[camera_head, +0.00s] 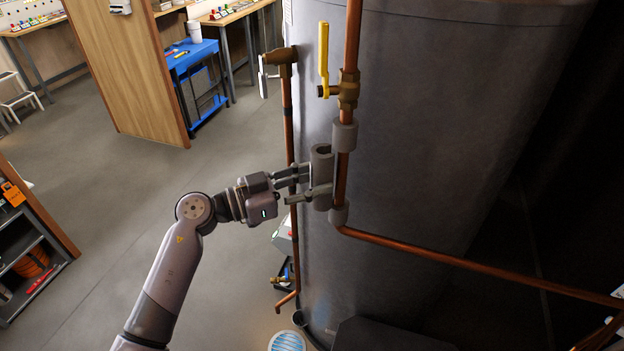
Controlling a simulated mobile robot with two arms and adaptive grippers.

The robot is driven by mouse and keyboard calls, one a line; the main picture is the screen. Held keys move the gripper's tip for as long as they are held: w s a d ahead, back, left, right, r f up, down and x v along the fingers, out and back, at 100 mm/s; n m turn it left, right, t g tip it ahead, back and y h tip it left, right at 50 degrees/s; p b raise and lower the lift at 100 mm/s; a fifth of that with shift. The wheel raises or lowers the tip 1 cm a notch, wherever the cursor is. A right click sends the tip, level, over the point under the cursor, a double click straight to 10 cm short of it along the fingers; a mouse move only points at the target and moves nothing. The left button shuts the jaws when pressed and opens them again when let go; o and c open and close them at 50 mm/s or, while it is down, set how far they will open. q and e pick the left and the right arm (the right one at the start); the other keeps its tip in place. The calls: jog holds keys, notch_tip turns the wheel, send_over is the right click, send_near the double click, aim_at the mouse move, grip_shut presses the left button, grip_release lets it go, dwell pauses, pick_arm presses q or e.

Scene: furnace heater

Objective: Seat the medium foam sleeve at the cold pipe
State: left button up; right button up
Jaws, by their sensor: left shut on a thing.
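My left gripper (308,185) is shut on a grey foam sleeve (321,165), with fingers reaching in from the left. The sleeve stands upright, close beside the left of a vertical copper pipe (342,178), which I take as the cold pipe. Its hollow end shows at the top. I cannot tell whether it touches the pipe. One short grey foam piece (345,136) is around the pipe above the bare stretch, and another (338,214) is at the bend below. Part of the held sleeve is hidden by the fingers. My right gripper is not in view.
A large grey tank (430,150) stands right behind the pipe. A yellow-handled valve (324,60) sits above. A thinner copper pipe (288,130) runs down at the left, behind the gripper. The copper pipe (470,266) continues low across the right. Open floor lies left.

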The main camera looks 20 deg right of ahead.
aim_at(337, 178)
pick_arm(q)
jog(key=shift+s+d+r+p, duration=0.15)
jog(key=shift+d+p, duration=0.85)
jog(key=shift+d, duration=0.9)
jog(key=o, duration=1.3)
jog(key=shift+d, duration=0.25)
jog(key=shift+o, duration=0.3)
jog(key=shift+a, duration=0.1)
jog(key=shift+a, duration=0.15)
jog(key=shift+a+f, duration=0.2)
jog(key=shift+a, duration=0.05)
jog(key=s+a, duration=0.1)
jog(key=a, duration=1)
jog(key=shift+s, duration=0.35)
jog(key=shift+a, duration=0.1)
